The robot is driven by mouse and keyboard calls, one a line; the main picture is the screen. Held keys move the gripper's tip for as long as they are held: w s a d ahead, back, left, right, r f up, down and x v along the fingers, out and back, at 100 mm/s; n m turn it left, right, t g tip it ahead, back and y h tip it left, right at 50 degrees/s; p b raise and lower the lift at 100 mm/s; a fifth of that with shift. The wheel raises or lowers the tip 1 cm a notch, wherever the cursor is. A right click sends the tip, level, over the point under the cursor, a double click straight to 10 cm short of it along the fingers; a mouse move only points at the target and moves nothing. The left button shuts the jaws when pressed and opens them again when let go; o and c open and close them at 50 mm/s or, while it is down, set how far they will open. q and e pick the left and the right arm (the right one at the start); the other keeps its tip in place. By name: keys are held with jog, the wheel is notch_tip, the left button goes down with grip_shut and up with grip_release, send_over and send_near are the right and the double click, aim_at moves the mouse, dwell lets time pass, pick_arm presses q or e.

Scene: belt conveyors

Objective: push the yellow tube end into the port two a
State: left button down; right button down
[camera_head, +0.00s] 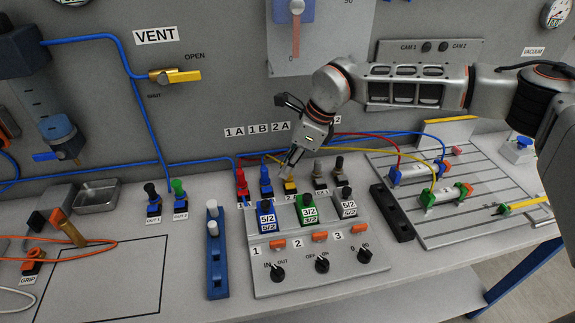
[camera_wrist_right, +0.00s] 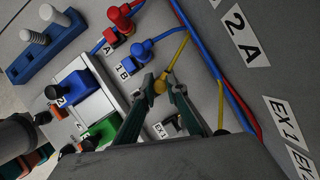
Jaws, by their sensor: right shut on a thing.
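My right gripper (camera_head: 290,168) is over the row of ports behind the valve block, below the 2A sign (camera_head: 280,126). In the right wrist view its two fingers (camera_wrist_right: 160,92) are closed around the yellow tube end (camera_wrist_right: 160,84). The yellow tube (camera_wrist_right: 177,48) leads away from it toward the wall. A yellow fitting (camera_head: 290,187) stands directly below the fingertips in the head view. The fingers hide the port opening, so I cannot tell whether the tube end is inside it. My left gripper is not in view.
The red 1A fitting (camera_head: 242,185) and blue 1B fitting (camera_head: 266,178) stand close on the left. A grey exhaust fitting (camera_head: 320,178) is close on the right. Red and blue tubes run behind. The valve block (camera_head: 310,262) is in front.

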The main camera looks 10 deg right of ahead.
jog(key=shift+f, duration=0.15)
jog(key=c, duration=1.6)
grip_release()
jog(key=shift+o, duration=0.2)
